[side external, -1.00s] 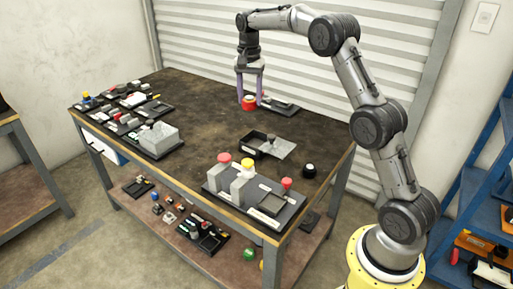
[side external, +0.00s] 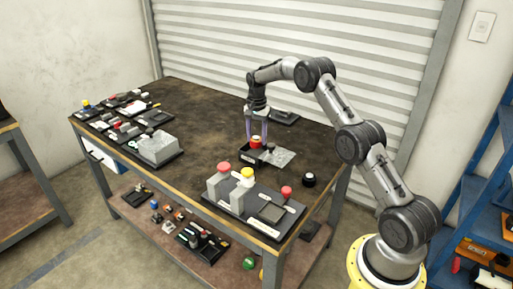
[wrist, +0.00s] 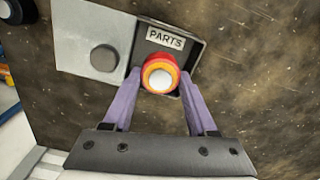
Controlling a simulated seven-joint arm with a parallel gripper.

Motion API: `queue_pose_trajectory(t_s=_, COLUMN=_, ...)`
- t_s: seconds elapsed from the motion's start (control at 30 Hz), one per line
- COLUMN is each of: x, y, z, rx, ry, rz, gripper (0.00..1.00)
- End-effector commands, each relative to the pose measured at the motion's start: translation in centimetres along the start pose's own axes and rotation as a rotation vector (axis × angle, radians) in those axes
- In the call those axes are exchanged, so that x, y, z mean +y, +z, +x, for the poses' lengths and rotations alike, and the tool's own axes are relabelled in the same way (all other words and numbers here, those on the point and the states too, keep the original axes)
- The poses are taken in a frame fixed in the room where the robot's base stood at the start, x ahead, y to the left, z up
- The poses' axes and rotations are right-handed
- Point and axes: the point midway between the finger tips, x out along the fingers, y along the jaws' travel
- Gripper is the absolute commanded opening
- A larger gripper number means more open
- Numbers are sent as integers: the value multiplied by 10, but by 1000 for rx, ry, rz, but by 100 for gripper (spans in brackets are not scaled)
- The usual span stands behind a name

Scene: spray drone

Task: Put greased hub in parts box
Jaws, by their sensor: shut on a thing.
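The greased hub (wrist: 160,75) is a red round part with an orange-yellow ring and a white centre. My gripper (wrist: 159,84) is shut on it, one purple finger on each side. In the side view the hub (side external: 255,142) is between the fingertips (side external: 256,138), at the dark open parts box (side external: 258,156). In the wrist view the hub overlaps the box opening, below the "PARTS" label (wrist: 165,38). I cannot tell whether it is just above the rim or partly inside. A grey lid (wrist: 92,33) with a dark knob lies beside the opening.
A dark tray with red and yellow knobs (side external: 252,208) stands at the table's front. A small black round object (side external: 309,180) is to the right. A grey block (side external: 158,146) and several small parts are on the left. The middle of the table is clear.

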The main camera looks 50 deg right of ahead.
Motion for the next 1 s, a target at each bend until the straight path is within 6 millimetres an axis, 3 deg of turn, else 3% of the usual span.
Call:
queue_pose_trajectory(t_s=0.13, x=1, y=1, z=25, rx=-3, ry=3, rz=0, gripper=0)
queue_pose_trajectory(t_s=0.3, x=0, y=0, z=43, rx=-1, ry=1, rz=0, gripper=0)
queue_pose_trajectory(t_s=0.73, x=0, y=0, z=47, rx=0, ry=0, rz=0, gripper=0)
queue_pose_trajectory(t_s=0.77, x=0, y=0, z=48, rx=0, ry=1, rz=0, gripper=61)
queue_pose_trajectory(t_s=0.83, x=0, y=0, z=47, rx=-1, ry=1, rz=0, gripper=70)
queue_pose_trajectory(t_s=1.0, x=0, y=0, z=48, rx=-1, ry=1, rz=0, gripper=70)
